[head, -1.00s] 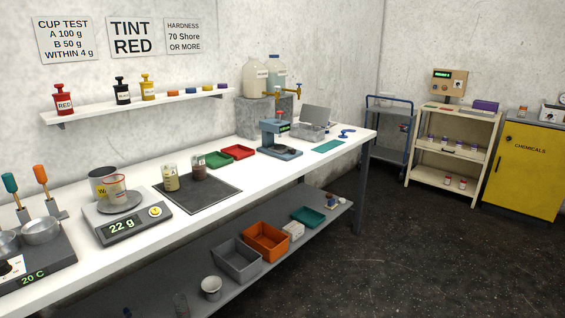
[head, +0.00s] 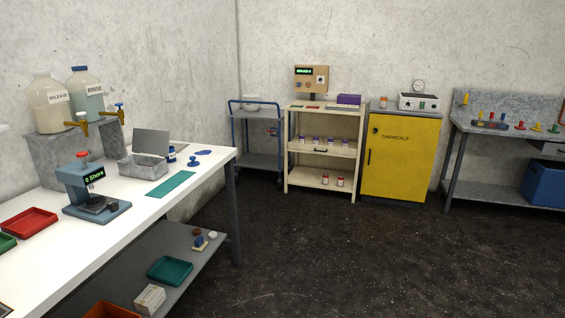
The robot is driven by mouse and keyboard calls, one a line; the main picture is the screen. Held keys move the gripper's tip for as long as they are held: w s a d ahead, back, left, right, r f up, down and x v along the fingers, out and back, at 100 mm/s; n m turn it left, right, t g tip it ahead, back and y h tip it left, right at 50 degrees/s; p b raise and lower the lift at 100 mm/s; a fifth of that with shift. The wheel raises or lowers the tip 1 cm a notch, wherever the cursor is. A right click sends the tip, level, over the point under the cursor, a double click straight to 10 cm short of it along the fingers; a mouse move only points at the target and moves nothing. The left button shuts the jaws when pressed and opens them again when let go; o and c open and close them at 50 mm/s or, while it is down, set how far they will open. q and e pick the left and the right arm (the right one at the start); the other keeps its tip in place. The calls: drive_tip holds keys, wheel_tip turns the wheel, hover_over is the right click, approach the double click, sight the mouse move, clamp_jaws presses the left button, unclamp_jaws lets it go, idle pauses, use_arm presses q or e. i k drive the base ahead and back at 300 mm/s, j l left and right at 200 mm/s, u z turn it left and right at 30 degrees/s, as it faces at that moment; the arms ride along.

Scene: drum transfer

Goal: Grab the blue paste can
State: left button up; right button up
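No can that I can clearly tell as the blue paste can shows now. A small dark blue jar with a pale label (head: 172,154) stands on the white bench (head: 150,215), beside a grey metal box; I cannot tell what it holds. The wall shelf with small orange, blue and yellow cans, seen in the earlier head view, is out of the picture. Neither of my grippers is in view.
A hardness tester (head: 95,195) and red tray (head: 28,222) are on the bench. A blue-framed cart (head: 256,140), cream shelf rack (head: 325,150), yellow chemicals cabinet (head: 400,160) and grey workbench (head: 510,133) line the back wall. The dark floor is clear.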

sight(171, 158)
drive_tip(key=i+j, duration=0.1)
drive_tip(key=i, duration=1.95)
drive_tip(key=l+z, duration=0.05)
